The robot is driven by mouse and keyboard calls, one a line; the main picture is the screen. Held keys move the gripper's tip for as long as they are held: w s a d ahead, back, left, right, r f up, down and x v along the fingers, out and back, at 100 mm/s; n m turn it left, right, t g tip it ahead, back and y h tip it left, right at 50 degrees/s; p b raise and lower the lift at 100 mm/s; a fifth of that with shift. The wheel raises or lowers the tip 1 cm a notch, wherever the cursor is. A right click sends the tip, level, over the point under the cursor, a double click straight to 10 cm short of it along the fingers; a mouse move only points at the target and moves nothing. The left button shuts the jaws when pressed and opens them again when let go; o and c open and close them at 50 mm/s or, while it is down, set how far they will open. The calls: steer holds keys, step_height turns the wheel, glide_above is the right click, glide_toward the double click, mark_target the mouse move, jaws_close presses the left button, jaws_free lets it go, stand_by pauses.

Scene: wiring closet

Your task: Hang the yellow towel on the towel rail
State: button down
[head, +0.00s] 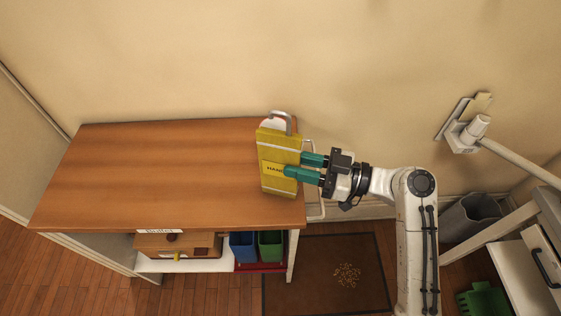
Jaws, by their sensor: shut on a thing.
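The yellow towel (278,143) hangs from a grey hook-shaped hanger (283,117) and carries a partly readable label starting "HAN". My gripper (296,166) has green fingers and is shut on the towel's right side. The towel is held roughly upright at the right end of the wooden-topped cabinet (170,175); I cannot tell whether it touches the top. A pale rail (317,212), seemingly the towel rail, sticks out from the cabinet's right end. The towel and my gripper hide part of it.
Blue (243,246) and green (271,244) bins sit under the cabinet top. A dark mat (325,255) with scattered crumbs (347,274) lies on the floor. A white wall fixture (464,132), a grey bin (470,218) and a white drawer (525,270) stand to the right.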

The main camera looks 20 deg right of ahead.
mark_target(301, 154)
steer(key=shift+r+p, duration=1)
steer(key=shift+r, duration=1)
